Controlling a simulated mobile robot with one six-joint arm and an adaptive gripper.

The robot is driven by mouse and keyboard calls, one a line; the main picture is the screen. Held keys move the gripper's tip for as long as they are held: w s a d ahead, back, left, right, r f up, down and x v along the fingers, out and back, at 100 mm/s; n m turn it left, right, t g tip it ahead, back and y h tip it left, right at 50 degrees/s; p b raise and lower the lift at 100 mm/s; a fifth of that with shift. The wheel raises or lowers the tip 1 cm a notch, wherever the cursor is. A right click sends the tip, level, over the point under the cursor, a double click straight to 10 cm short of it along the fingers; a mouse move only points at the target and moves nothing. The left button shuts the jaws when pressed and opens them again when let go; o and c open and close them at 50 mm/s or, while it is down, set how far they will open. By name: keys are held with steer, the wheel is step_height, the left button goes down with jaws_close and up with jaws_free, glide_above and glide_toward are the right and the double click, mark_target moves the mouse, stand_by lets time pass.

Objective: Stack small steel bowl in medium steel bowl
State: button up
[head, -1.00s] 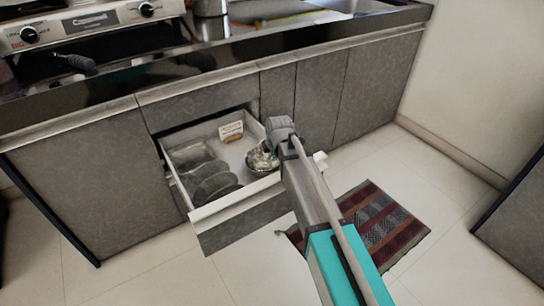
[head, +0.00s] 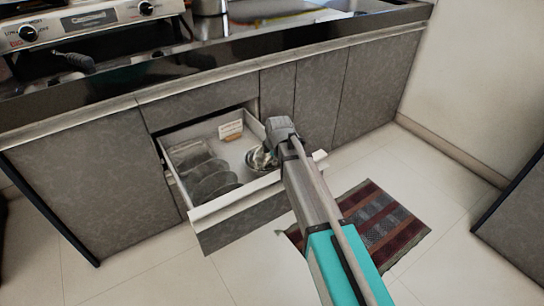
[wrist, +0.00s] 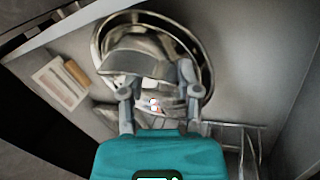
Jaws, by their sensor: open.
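Shiny steel bowls (head: 259,167) sit at the right side of the open drawer, partly hidden behind my gripper (head: 268,152). In the wrist view a wide steel bowl rim (wrist: 207,58) circles the area beyond my gripper (wrist: 153,103). A smaller curved steel edge (wrist: 140,32) shows inside that rim, seemingly the small bowl within the medium one; my fingers hide much of it. My gripper is open, with its fingers over the bowls. I cannot tell whether they touch the steel.
The open drawer (head: 238,205) also holds dark plates in a rack (head: 212,180) and a small labelled card (head: 230,130) at the back. A wire rack (wrist: 240,135) shows in the wrist view. A striped mat (head: 385,225) lies on the floor.

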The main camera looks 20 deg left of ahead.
steer(key=shift+r, duration=0.15)
steer(key=shift+r+p, duration=0.65)
steer(key=shift+p, duration=0.15)
steer(key=p+v, duration=1)
steer(key=v, duration=0.1)
steer(key=shift+s+d+p, duration=0.15)
steer(key=shift+s+p, duration=0.05)
steer(key=shift+p, duration=0.1)
steer(key=shift+r, duration=0.1)
steer(key=shift+r, duration=0.1)
